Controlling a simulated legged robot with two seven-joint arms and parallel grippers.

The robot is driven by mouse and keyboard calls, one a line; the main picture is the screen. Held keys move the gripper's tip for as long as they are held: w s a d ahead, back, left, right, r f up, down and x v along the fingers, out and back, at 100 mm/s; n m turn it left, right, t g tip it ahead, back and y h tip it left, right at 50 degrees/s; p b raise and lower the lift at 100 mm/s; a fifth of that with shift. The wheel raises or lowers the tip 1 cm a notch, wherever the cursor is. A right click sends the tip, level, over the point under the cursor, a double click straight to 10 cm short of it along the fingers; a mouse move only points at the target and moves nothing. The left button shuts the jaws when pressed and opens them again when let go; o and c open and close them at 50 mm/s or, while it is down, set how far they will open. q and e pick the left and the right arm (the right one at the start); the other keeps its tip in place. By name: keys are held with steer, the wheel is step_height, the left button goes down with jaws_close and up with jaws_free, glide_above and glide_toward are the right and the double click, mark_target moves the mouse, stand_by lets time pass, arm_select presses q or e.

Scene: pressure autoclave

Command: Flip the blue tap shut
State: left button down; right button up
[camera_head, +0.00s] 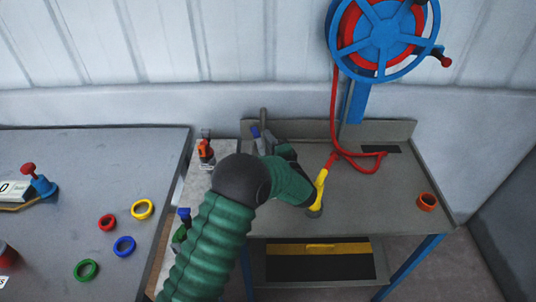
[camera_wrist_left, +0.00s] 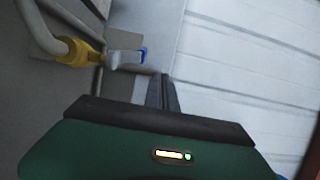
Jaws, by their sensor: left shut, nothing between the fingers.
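The blue tap (camera_head: 256,132) shows as a small blue lever beside a grey upright pipe (camera_head: 263,115) at the back left of the grey bench. In the left wrist view the blue tap (camera_wrist_left: 143,53) is at the end of a pale fitting, just beyond my fingers. My left gripper (camera_head: 268,142) is shut and empty, close to the tap on its right side. Its fingers (camera_wrist_left: 162,82) also show in the left wrist view. I cannot tell whether they touch the lever. My wrist hides part of the pipework. My right gripper is out of view.
A blue hose reel (camera_head: 382,35) hangs above the bench, with a red hose (camera_head: 337,120) ending in a yellow nozzle (camera_head: 320,185). The left table holds several coloured rings (camera_head: 124,246). The bench's right half is mostly free.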

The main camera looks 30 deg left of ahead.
arm_select(q)
steer(key=s+d, duration=0.4)
steer(key=s, duration=0.5)
steer(key=shift+d+r+p, duration=0.25)
steer(key=shift+r+p, duration=0.1)
steer(key=shift+r, duration=0.1)
